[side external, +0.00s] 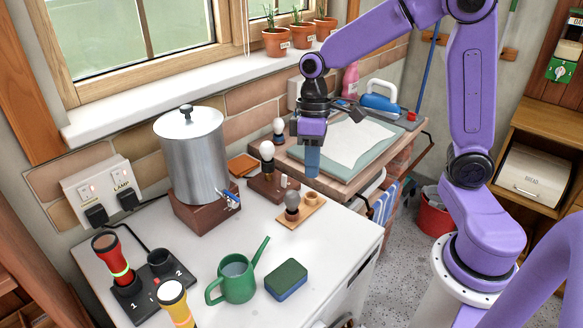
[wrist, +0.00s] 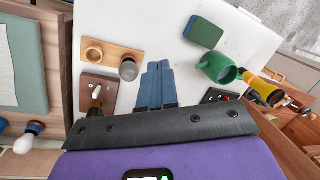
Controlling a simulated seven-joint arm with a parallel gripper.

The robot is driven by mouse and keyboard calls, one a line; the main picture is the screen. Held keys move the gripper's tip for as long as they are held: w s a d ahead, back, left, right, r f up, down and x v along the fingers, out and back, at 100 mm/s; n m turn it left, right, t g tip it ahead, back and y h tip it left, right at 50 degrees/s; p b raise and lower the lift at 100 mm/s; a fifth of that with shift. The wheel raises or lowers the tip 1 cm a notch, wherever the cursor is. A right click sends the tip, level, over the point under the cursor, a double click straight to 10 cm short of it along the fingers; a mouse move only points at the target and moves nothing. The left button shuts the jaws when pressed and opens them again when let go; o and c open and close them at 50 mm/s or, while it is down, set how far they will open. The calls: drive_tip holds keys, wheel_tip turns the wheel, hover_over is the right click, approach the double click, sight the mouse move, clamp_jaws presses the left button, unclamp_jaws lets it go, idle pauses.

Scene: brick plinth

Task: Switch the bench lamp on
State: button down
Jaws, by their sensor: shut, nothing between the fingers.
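The bench lamp (side external: 266,186) is a dark red-brown block with a pale bulb (side external: 267,150) upright on it and a small white switch (side external: 284,181) on top. In the wrist view the block (wrist: 112,86) and its white switch (wrist: 98,88) lie left of my fingers; the bulb is mostly hidden by my gripper. I see no clear glow. My gripper (side external: 312,174) points down with blue fingers shut and empty, right of the lamp and above the counter. The fingers (wrist: 155,82) also show in the wrist view. A wall socket panel (side external: 96,184) labelled LAMP has plugs in it.
A wooden holder (side external: 314,199) with a grey bulb (side external: 292,201) stands close by my fingers. A metal urn (side external: 190,155) stands left of the lamp. A green watering can (side external: 236,278), sponge (side external: 287,279) and torches are at the front.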

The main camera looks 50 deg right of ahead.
sight(284, 181)
drive_tip(key=w+d+f+m+t+y, duration=0.1)
drive_tip(key=w+d+f+m+y, duration=0.15)
drive_tip(key=w+d, duration=0.6)
drive_tip(key=w+d+f+m+t+y, duration=0.1)
drive_tip(key=w+d+f+m, duration=0.3)
drive_tip(key=w+d, duration=0.45)
drive_tip(key=f, duration=0.2)
drive_tip(key=s+a+f, duration=0.1)
drive_tip(key=f, duration=0.2)
drive_tip(key=a+f, duration=0.1)
drive_tip(key=f, duration=0.2)
drive_tip(key=shift+s+a+f, duration=0.15)
drive_tip(key=shift+s+f, duration=0.1)
drive_tip(key=shift+s, duration=0.05)
drive_tip(key=shift+a+r, duration=0.2)
drive_tip(key=shift+a, duration=0.4)
drive_tip(key=shift+a+r, duration=0.15)
drive_tip(key=shift+a, duration=0.45)
drive_tip(key=shift+a+r, duration=0.1)
drive_tip(key=shift+a, duration=0.6)
drive_tip(key=shift+h, duration=0.25)
